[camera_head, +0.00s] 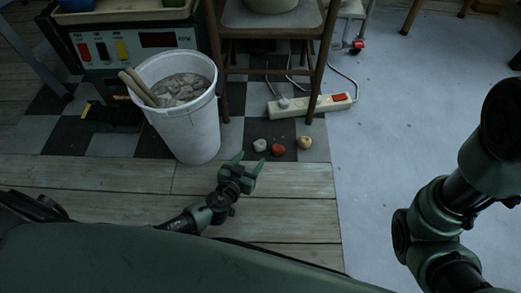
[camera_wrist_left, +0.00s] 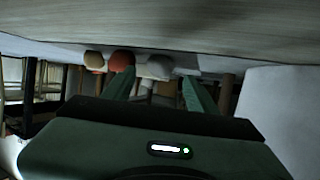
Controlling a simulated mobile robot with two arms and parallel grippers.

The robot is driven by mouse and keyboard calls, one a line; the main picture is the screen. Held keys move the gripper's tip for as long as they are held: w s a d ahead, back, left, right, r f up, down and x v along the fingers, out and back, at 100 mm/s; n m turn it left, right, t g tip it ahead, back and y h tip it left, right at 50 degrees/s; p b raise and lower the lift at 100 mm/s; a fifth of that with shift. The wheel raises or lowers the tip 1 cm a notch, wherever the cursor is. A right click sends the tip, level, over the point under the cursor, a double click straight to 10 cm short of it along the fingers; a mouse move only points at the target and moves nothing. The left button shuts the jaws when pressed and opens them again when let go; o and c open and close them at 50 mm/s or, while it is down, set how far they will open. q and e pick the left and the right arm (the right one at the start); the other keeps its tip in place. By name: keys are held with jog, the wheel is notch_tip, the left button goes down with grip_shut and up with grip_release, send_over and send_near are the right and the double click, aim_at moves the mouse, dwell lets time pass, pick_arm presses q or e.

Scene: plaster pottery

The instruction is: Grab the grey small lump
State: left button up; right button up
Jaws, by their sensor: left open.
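The grey small lump (camera_head: 260,145) lies on the checkered floor beside a red lump (camera_head: 278,150) and a tan lump (camera_head: 304,142). My left gripper (camera_head: 246,162) is low over the floor, open and empty, a little short of the grey lump and pointing toward it. In the left wrist view, which appears upside down, the grey lump (camera_wrist_left: 156,68) shows between the two green fingers, beyond their tips. The red lump (camera_wrist_left: 121,61) is partly behind one finger, and the tan lump (camera_wrist_left: 93,60) is off to the left.
A white bucket (camera_head: 190,130) with grey contents and wooden handles stands just left of my left gripper. A wooden stool (camera_head: 272,20) stands behind the lumps. A power strip (camera_head: 310,105) with a cable lies beyond them. The pale floor (camera_head: 385,120) on the right is mostly clear.

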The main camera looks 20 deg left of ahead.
aim_at(257, 147)
pick_arm(q)
jog(key=x, duration=0.2)
jog(key=b+x, duration=0.1)
jog(key=x, duration=0.2)
jog(key=b+x, duration=0.1)
jog(key=x, duration=0.1)
jog(key=shift+w+a+r, duration=0.1)
jog(key=shift+w+r, duration=0.2)
jog(key=shift+w, duration=0.05)
jog(key=c, duration=1.2)
jog(key=shift+r, duration=0.15)
